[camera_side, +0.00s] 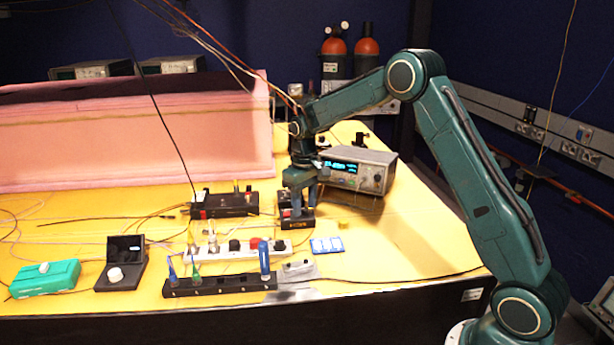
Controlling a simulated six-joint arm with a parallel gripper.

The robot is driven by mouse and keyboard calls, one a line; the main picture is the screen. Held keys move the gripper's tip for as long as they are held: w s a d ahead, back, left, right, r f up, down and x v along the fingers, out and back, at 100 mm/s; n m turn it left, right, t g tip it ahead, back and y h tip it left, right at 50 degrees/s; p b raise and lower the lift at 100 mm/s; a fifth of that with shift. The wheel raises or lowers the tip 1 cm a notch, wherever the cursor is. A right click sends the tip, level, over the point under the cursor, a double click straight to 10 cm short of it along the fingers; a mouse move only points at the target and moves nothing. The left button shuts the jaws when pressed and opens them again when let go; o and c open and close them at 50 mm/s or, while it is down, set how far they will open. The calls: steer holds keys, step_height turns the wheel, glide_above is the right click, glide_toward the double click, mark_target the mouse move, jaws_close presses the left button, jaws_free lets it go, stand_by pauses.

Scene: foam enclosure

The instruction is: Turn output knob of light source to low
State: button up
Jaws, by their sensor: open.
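My gripper (299,204) points straight down, its two fingers apart, over a small black box (303,223) near the table's right side. The fingertips are at the top of this box, and whether they touch it or straddle a knob cannot be told. The box has a reddish part on its left. I cannot tell for certain which device is the light source. A grey instrument (362,157) with a lit blue display and several front knobs (377,178) stands just right of my gripper. No low marking is legible.
A white power strip (215,252), a black rack (215,287) with upright colored tools, a black box with a white knob (115,275) and a teal box (45,279) lie in front. A black device (225,206) is left of my gripper. Pink foam (140,140) stands behind; cables cross the yellow table.

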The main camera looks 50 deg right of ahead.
mark_target(305, 211)
step_height(305, 211, up, 13)
steer(key=shift+r, duration=0.2)
stand_by(0.4)
stand_by(0.3)
steer(key=s+a+r+t, duration=0.1)
steer(key=s+a+r, duration=0.3)
steer(key=s, duration=0.4)
steer(key=s+a+r+t, duration=0.2)
steer(key=s+a+r, duration=0.25)
steer(key=s, duration=0.35)
steer(key=s+a+f+t, duration=0.1)
steer(key=s+a+f, duration=0.1)
steer(key=s, duration=0.6)
steer(key=s+a+f+n+t, duration=0.1)
steer(key=s+f, duration=0.3)
steer(key=s, duration=0.4)
steer(key=shift+s+a+t, duration=0.3)
steer(key=shift+s+a, duration=0.1)
steer(key=shift+a, duration=0.35)
